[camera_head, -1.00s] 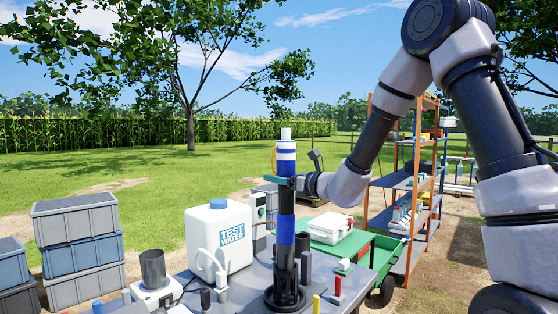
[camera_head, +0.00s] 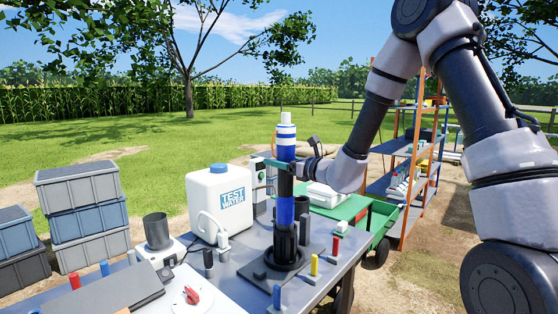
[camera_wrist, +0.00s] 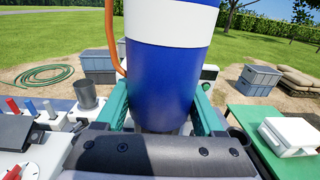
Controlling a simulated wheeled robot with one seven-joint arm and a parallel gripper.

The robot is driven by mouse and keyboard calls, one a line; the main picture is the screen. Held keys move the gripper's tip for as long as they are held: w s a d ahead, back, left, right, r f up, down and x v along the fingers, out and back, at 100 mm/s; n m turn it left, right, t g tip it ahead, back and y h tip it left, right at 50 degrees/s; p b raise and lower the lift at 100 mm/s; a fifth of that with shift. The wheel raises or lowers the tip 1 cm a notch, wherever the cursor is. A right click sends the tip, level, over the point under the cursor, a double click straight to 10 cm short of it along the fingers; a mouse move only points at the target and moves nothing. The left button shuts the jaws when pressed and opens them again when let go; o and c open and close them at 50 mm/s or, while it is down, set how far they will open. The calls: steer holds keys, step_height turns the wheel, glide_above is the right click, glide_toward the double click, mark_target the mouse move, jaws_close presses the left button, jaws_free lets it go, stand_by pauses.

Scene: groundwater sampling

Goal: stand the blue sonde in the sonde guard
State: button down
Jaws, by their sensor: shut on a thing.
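The blue sonde (camera_head: 286,140) is a tall upright cylinder with white bands, a white top and an orange loop at its side. My gripper (camera_head: 282,164) has green fingers shut around its upper part; in the wrist view the sonde's blue body (camera_wrist: 168,75) fills the space between the fingers. Below the fingers come a dark section and a blue lower section.
The white test water container (camera_head: 220,205) stands left of the guard, with a dark cup (camera_head: 157,231) farther left. Small red, yellow and blue-topped posts stand near the table's front. A green cart (camera_head: 383,230) and an orange-framed shelf (camera_head: 410,185) are to the right.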

jaws_free()
steer(key=shift+r, duration=0.1)
steer(key=v, duration=1.2)
steer(key=s+r+n+g+h, duration=0.1)
steer(key=s+r+n+g, duration=0.35)
steer(key=s+n, duration=0.35)
steer(key=s+r+n+g, duration=0.3)
steer(key=s+n+g, duration=0.35)
steer(key=s, duration=0.25)
steer(key=s+d+r+n+t+h, duration=0.1)
steer(key=d+n+t+h, duration=0.1)
steer(key=d, duration=0.4)
steer(key=s+d+r+n+t+h, duration=0.1)
steer(key=d+r+n+t+h, duration=0.1)
steer(key=d+h, duration=0.3)
steer(key=s+d+r+n+t+h, duration=0.1)
steer(key=s+d+n+t+h, duration=0.1)
steer(key=d, duration=0.7)
steer(key=shift+r+n+t+h, duration=0.35)
steer(key=shift+n+h, duration=0.3)
steer(key=shift+h, duration=0.25)
